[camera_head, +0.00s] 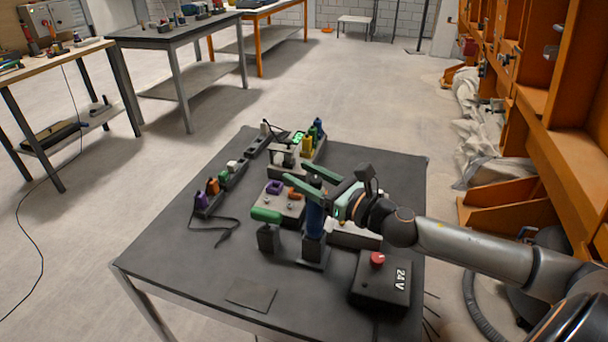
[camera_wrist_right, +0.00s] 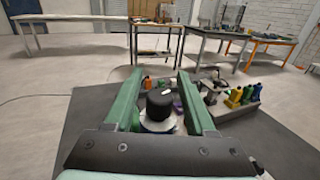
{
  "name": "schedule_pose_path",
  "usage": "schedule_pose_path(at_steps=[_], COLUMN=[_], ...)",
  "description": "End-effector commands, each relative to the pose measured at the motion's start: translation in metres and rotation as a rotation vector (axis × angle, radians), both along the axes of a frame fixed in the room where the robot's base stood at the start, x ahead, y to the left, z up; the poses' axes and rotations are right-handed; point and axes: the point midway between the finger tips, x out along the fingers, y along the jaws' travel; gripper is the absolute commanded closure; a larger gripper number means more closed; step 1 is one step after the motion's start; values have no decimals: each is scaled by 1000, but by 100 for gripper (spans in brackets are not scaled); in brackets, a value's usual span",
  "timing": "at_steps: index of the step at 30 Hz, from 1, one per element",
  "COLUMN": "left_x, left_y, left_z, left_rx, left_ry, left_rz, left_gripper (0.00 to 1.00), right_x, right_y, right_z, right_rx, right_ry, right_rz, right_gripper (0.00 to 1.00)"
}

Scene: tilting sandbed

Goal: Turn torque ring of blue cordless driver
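The blue cordless driver (camera_head: 314,220) stands upright in a dark holder on the table, in the head view. My right gripper (camera_head: 297,172) has long green fingers and reaches in from the right at the driver's top. In the right wrist view, the fingers of this gripper (camera_wrist_right: 160,72) are spread apart. A black round tip (camera_wrist_right: 159,104) and a pale grey ring (camera_wrist_right: 158,125) below it show between them. I see a small gap at the right finger; contact at the left is unclear. My left gripper is not in view.
A green-topped block (camera_head: 266,215) stands close left of the driver. A black 24 V box (camera_head: 380,282) with a red button is at the front right. Several small coloured items sit in racks behind. The dark table's (camera_head: 180,262) front left is mostly clear.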

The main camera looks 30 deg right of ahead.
Motion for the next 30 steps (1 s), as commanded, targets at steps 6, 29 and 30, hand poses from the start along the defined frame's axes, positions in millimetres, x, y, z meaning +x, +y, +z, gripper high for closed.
schedule_pose_path(at_steps=[6, 29, 30], left_x=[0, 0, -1], left_y=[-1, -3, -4], left_z=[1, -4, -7], left_rx=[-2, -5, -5], left_ry=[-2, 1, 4], left_rz=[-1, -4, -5], left_gripper=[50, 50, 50], right_x=[0, 0, 0], right_y=[0, 1, 1], right_z=[0, -2, -3], right_rx=[1, 0, -1], right_ry=[0, 0, 0], right_rz=[0, 30, 43], right_gripper=[71, 100, 100])
